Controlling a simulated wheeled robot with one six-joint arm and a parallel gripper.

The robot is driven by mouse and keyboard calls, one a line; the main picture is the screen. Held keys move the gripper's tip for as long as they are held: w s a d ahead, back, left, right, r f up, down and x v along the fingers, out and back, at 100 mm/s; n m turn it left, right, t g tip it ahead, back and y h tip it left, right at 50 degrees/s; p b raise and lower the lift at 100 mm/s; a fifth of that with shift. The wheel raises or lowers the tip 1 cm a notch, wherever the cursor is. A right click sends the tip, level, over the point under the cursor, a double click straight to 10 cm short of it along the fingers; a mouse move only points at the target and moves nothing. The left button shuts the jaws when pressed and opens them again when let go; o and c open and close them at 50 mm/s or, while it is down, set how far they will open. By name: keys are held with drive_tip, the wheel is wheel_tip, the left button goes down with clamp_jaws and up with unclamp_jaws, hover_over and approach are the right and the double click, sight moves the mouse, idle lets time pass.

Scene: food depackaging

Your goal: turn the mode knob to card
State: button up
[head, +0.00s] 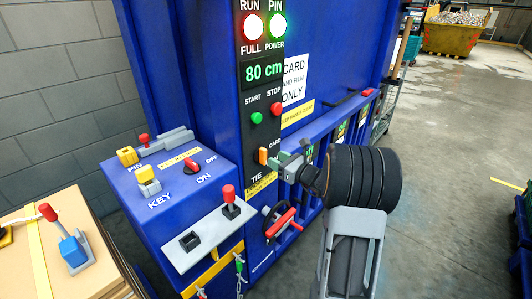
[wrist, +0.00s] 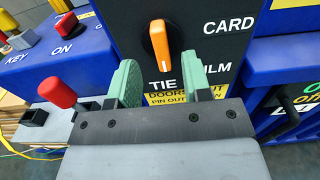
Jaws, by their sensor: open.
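The orange mode knob (head: 263,156) is on the black panel strip of the blue machine, under the green and red buttons. In the wrist view the knob (wrist: 160,46) stands nearly upright, its lower end tilted slightly right. The CARD label (wrist: 227,24) is to its upper right, FILM to its lower right, and TIE below. My gripper (head: 285,162) is just right of the knob in the head view. In the wrist view my gripper (wrist: 158,82) has its green fingers apart, with the knob ahead between and beyond their tips. I see no contact.
A start button (head: 257,118) and stop button (head: 276,109) sit above the knob. A red lever (head: 229,200) stands on the grey plate below left. A red-handled wheel (head: 281,222) is below. A blue key box (head: 170,185) juts out at left.

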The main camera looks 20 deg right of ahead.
sight(266, 154)
drive_tip(key=shift+p+x, duration=0.4)
drive_tip(key=shift+x, duration=2.55)
clamp_jaws()
